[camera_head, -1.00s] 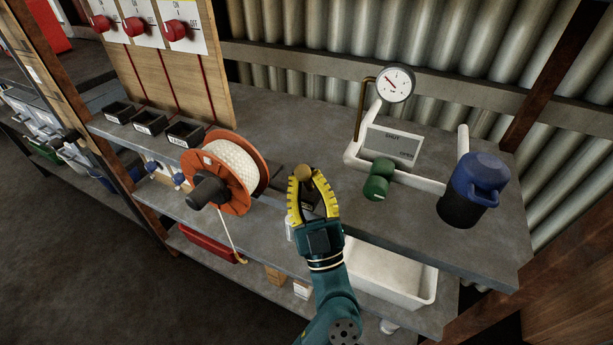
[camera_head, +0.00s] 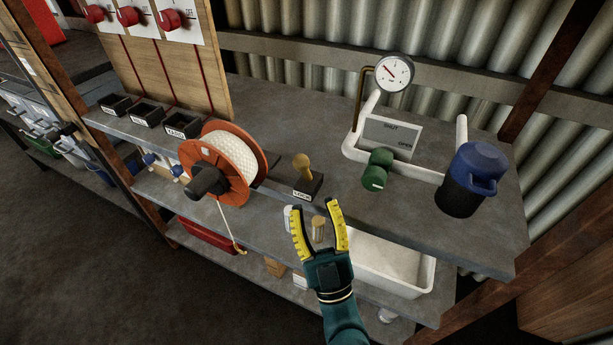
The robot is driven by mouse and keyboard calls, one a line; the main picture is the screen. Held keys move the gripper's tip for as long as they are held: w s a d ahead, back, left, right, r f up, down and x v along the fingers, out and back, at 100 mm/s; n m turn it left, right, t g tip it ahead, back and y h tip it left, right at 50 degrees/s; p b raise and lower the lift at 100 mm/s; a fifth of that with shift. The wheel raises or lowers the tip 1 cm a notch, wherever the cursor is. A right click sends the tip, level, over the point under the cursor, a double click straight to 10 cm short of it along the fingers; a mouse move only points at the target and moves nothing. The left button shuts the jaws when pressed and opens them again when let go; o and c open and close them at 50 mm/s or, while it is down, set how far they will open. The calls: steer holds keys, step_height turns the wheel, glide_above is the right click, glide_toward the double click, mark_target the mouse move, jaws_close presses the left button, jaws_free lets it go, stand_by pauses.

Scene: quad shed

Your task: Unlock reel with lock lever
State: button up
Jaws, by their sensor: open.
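The reel (camera_head: 222,166) is orange with white rope wound on it and a dark crank handle on its near side. It stands at the bench's front edge, left of centre. The lock lever (camera_head: 303,171) is a brass-coloured knob on a short stem, rising from a dark block with a small label, right of the reel. My gripper (camera_head: 317,213) has yellow fingers spread open. It is in front of and below the lever, apart from it, with nothing held. A small brass-coloured cylinder (camera_head: 319,228) shows between the fingers, seemingly on the shelf below.
A green valve handle (camera_head: 376,170) on white pipe, a gauge (camera_head: 394,73) and a blue-lidded jug (camera_head: 470,180) stand to the right. Small black bins (camera_head: 183,127) sit left behind the reel. A white tub (camera_head: 390,270) is under the bench. Bare bench top lies behind the lever.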

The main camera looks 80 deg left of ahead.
steer(key=v, duration=0.4)
steer(key=shift+d+f, duration=0.2)
stand_by(0.3)
